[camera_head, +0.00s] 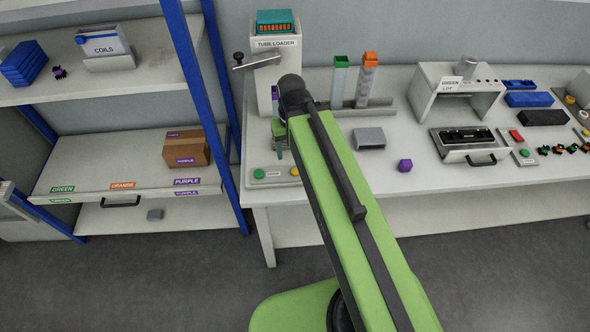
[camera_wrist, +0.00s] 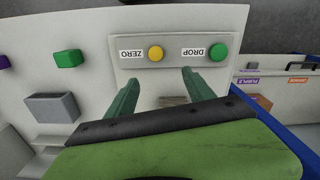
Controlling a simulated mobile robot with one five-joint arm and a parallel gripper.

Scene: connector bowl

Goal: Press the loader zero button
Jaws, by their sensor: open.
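The zero button is a yellow round button (camera_wrist: 155,53) beside the ZERO label (camera_wrist: 132,54) on the loader's pale button panel (camera_wrist: 172,75). A green drop button (camera_wrist: 218,52) with a DROP label sits to its right. In the head view, the yellow button (camera_head: 295,171) shows at the panel's right end, next to my arm, and the green button (camera_head: 259,174) at its left. My gripper (camera_wrist: 160,76) is open and empty, its two green fingers apart over the panel. The yellow button shows just beyond the fingertips, between them in the picture; I cannot tell the height gap.
The tube loader (camera_head: 263,75) stands behind the panel. A grey block (camera_head: 369,138) and a purple cube (camera_head: 405,165) lie to the right on the bench. A blue-framed shelf with a cardboard box (camera_head: 186,147) stands at the left.

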